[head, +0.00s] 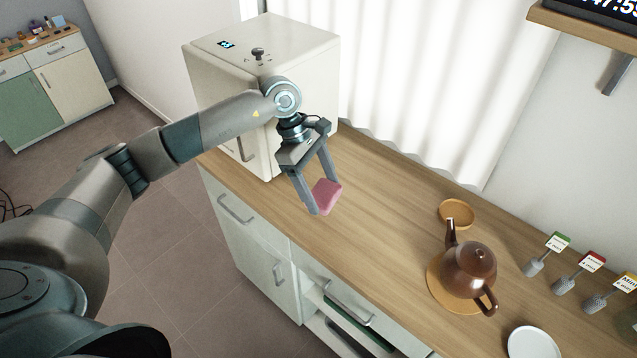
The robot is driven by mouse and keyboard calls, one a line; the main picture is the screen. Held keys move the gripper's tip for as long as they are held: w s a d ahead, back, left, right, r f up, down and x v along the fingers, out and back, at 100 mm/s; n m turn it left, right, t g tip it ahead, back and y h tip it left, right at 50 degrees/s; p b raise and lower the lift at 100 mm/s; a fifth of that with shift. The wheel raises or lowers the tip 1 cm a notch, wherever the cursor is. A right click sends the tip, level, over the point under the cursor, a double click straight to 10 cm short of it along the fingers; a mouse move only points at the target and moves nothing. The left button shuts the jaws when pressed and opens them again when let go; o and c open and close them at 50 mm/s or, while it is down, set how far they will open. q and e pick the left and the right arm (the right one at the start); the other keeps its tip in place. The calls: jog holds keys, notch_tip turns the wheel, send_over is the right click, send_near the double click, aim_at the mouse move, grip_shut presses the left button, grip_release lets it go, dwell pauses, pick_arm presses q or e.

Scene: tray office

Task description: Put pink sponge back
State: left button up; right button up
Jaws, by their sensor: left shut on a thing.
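The pink sponge (327,196) is a small block held between the fingertips of my left gripper (324,192). The gripper is shut on it, pointing down over the wooden counter, near the counter's front edge and in front of the white cabinet. The sponge looks slightly tilted. I cannot tell how high above the counter it is. My right gripper is not in view.
A brown teapot (471,268) stands on a round wooden mat (436,287) to the right. Behind it is a small wooden dish (457,211). Several labelled holders (535,266) line the back right. A white plate (531,344) lies at the front right. The white cabinet (301,85) stands behind the arm.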

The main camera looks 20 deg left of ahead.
pick_arm(q)
jog(key=s+d+r+m+g+y+b, duration=0.2)
jog(key=s+r+m+g+y+b, duration=0.1)
jog(key=s+m, duration=0.9)
jog(key=shift+s+d+m+g+y+b, duration=0.15)
jog(key=shift+s+m+g+y+b, duration=0.4)
jog(key=shift+m, duration=1.95)
jog(key=shift+w+r+y, duration=0.1)
jog(key=shift+w+y, duration=0.15)
